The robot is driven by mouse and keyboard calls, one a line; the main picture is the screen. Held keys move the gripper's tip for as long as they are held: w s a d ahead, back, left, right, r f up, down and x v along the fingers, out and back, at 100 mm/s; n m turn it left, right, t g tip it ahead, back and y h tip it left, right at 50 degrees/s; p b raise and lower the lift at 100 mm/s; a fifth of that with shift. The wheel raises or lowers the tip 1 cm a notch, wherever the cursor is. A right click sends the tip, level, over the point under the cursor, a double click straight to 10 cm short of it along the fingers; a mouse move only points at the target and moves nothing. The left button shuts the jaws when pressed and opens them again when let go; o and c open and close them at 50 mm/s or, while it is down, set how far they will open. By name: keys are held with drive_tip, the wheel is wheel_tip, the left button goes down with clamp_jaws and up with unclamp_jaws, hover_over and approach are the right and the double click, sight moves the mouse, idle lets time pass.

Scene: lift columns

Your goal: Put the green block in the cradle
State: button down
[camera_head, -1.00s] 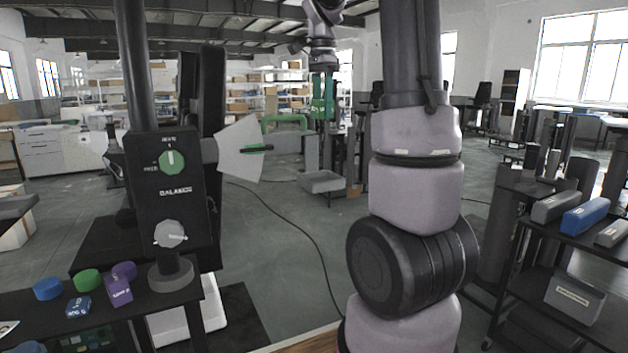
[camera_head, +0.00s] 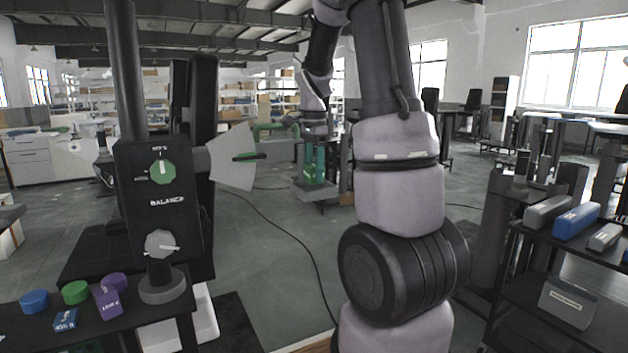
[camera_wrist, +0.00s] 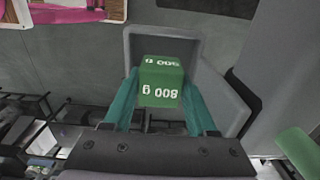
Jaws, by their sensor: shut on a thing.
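The green block (camera_wrist: 161,82), marked "800 g", sits between the teal fingers of my gripper (camera_wrist: 160,95) in the wrist view. My gripper is shut on it. The grey, open-topped cradle (camera_wrist: 217,82) shows behind and below the block, with its walls around the block in this view. In the head view my gripper (camera_head: 317,172) hangs at the cradle (camera_head: 319,195), far off past my arm. Whether the block touches the cradle floor cannot be told. The near part of the cradle is hidden by the fingers and block in the wrist view.
A black balance post with knobs (camera_head: 160,200) stands at left, with a pale dial plate (camera_head: 233,157). A table of coloured weights (camera_head: 75,292) is at lower left. A dark rack with grey and blue blocks (camera_head: 577,221) stands at right. A cable crosses the floor.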

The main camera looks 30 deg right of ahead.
drive_tip(key=shift+f, duration=1.3)
drive_tip(key=shift+f, duration=0.1)
drive_tip(key=shift+c, duration=2.4)
unclamp_jaws()
